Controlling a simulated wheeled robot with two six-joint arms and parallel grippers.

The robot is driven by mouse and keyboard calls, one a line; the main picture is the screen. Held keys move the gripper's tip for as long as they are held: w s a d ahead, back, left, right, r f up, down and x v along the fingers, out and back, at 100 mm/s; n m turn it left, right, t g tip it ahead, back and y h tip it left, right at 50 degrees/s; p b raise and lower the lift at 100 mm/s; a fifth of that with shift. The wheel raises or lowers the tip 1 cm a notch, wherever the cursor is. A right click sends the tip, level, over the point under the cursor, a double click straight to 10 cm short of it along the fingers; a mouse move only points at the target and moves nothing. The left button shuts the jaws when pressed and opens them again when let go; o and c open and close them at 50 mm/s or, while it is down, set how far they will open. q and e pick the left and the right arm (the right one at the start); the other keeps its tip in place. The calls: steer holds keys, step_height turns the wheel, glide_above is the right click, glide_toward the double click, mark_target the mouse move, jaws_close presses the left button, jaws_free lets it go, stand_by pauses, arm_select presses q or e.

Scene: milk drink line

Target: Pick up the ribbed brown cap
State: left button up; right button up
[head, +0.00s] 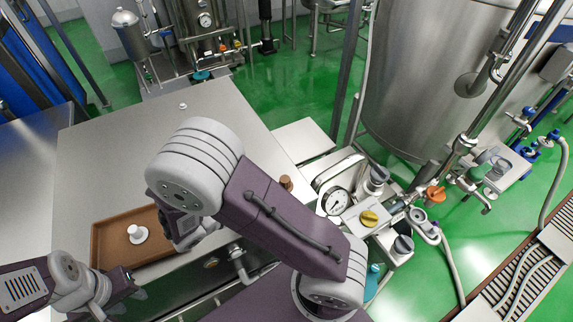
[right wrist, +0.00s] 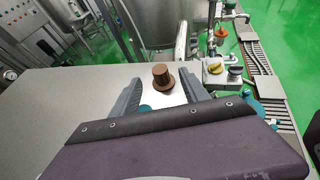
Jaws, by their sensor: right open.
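The ribbed brown cap (head: 286,183) stands upright on the steel table in the head view, just beyond my right arm's forearm, which hides part of it. In the right wrist view the cap (right wrist: 162,76) is ahead of my right gripper (right wrist: 159,80), between the lines of its two spread fingers. The right gripper is open with nothing held, and the cap seems just beyond the fingertips. My left gripper (head: 130,290) is at the lower left of the head view, near the brown tray's front corner, far from the cap. Its jaw opening is unclear.
A brown tray (head: 103,262) with a white knobbed piece (head: 137,234) lies at the left of the steel table (head: 235,120). Valves and a pressure gauge (head: 335,201) stand right of the cap. A big steel tank (head: 420,80) is behind. The table's far part is mostly clear.

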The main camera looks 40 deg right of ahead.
mark_target(282, 182)
steer(key=shift+n+t, duration=0.4)
steer(key=shift+n, duration=0.1)
steer(key=a, duration=0.2)
steer(key=s+a, duration=0.1)
steer(key=a, duration=0.1)
steer(key=shift+r, duration=0.3)
steer(key=p+x, duration=0.1)
steer(key=x, duration=0.4)
steer(key=shift+d, duration=0.35)
steer(key=p+x, duration=0.1)
steer(key=x, duration=0.3)
steer(key=shift+d, duration=0.35)
steer(key=shift+d+f, duration=0.1)
steer(key=shift+a, duration=0.25)
steer(key=c, duration=0.9)
steer(key=shift+s, duration=0.1)
jaws_close()
arm_select(q)
steer(key=r, duration=0.1)
steer(key=a, duration=0.1)
steer(key=r, duration=0.1)
steer(key=shift+s+a+r, duration=0.2)
steer(key=shift+s+r, duration=0.1)
